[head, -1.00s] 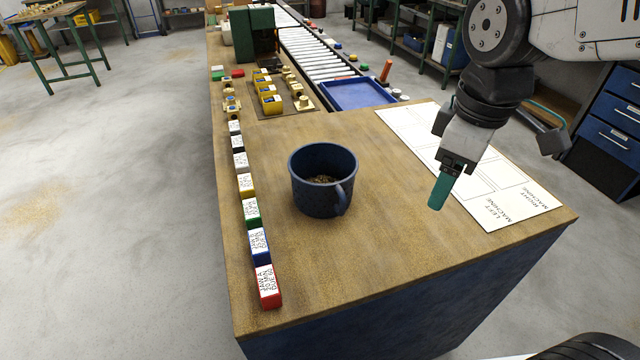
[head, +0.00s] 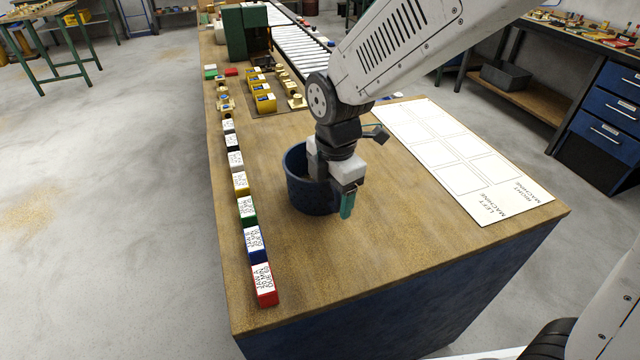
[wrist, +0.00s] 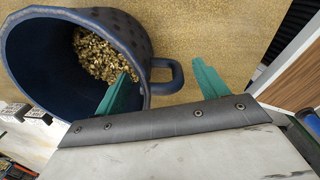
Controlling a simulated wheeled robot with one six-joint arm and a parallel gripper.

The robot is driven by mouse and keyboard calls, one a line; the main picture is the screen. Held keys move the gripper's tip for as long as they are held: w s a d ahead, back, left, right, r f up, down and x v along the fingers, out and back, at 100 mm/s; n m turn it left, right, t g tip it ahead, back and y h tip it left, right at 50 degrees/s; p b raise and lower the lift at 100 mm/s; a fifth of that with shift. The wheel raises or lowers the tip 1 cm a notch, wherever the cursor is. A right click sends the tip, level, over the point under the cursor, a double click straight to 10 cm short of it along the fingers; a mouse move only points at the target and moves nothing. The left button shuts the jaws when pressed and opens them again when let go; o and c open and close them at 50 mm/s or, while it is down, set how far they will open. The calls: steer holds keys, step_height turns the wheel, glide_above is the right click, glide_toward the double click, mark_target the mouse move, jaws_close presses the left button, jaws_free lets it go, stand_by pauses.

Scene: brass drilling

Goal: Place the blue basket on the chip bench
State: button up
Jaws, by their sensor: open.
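The blue basket (head: 308,196), a round dark blue tub with a side handle, stands upright on the brown workbench (head: 420,245). In the wrist view the basket (wrist: 30,62) holds loose brass chips (wrist: 100,55), and its handle (wrist: 176,76) lies between my two teal fingers. My gripper (head: 346,204) is open at the basket's right side; it also shows in the wrist view (wrist: 160,68). One finger overlaps the basket's rim and the other is beyond the handle. I cannot tell whether either touches. My arm hides part of the basket in the head view. No bench is marked as the chip bench.
A row of coloured labelled blocks (head: 248,212) lines the bench's left edge. A white sheet with marked boxes (head: 455,155) lies at the right. Brass parts and yellow bins (head: 263,98) stand behind the basket. A green-legged table (head: 50,50) is at far left, across open floor.

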step_height(320, 180, down, 2)
steer(key=shift+c, duration=0.2)
jaws_close()
